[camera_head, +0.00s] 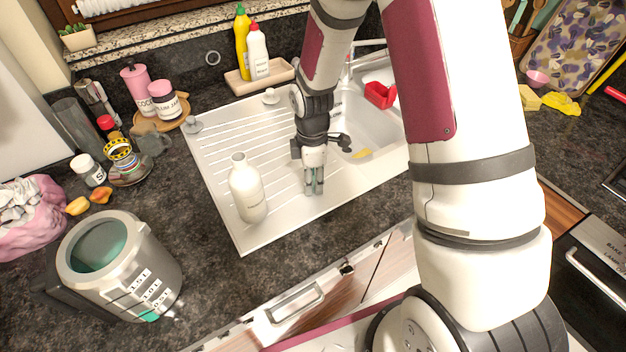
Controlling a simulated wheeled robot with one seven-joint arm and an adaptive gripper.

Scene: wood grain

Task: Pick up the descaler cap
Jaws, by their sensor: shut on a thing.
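My gripper (314,187) points down over the front part of the white draining board (215,150). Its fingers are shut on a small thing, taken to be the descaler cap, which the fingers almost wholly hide. I cannot tell whether the fingertips touch the board. A white bottle (247,190) stands upright on the board to the left of my gripper, apart from it. I see no separate cap on its neck.
The sink basin with a red container (380,95) lies to the right. A tray (262,78) with yellow and white bottles stands behind. A grey appliance (120,262) stands front left. Jars (168,102) and a cup crowd the left counter. The board between bottle and gripper is clear.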

